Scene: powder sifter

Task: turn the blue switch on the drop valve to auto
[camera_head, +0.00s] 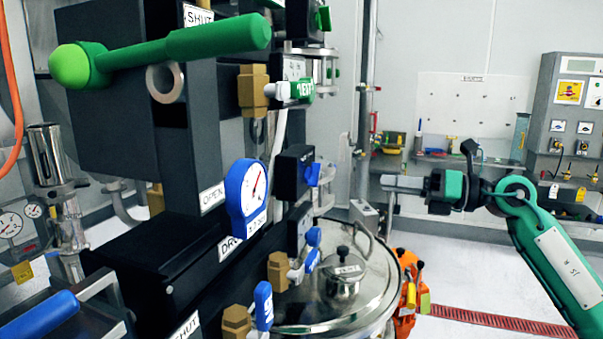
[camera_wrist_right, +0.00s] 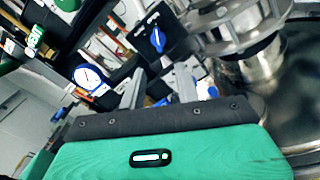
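The blue switch (camera_head: 313,174) is a small knob on the right face of a black box (camera_head: 291,172), behind the blue-rimmed gauge in the head view. In the right wrist view the blue switch (camera_wrist_right: 157,40) shows face-on on a black panel, its handle nearly upright in that picture. Its lettering is too small to read. My right gripper (camera_head: 386,184) is to the right of the switch and apart from it, fingers pointing left. In the wrist view my right gripper (camera_wrist_right: 159,84) has its two grey fingers apart with nothing between them. My left gripper is not in view.
The blue gauge (camera_head: 246,200) stands left of the switch. A steel lidded vessel (camera_head: 350,290) is below. Blue-handled valves (camera_head: 263,305) and a long green lever (camera_head: 190,45) stick out of the black machine. Free space lies between my right gripper and the switch.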

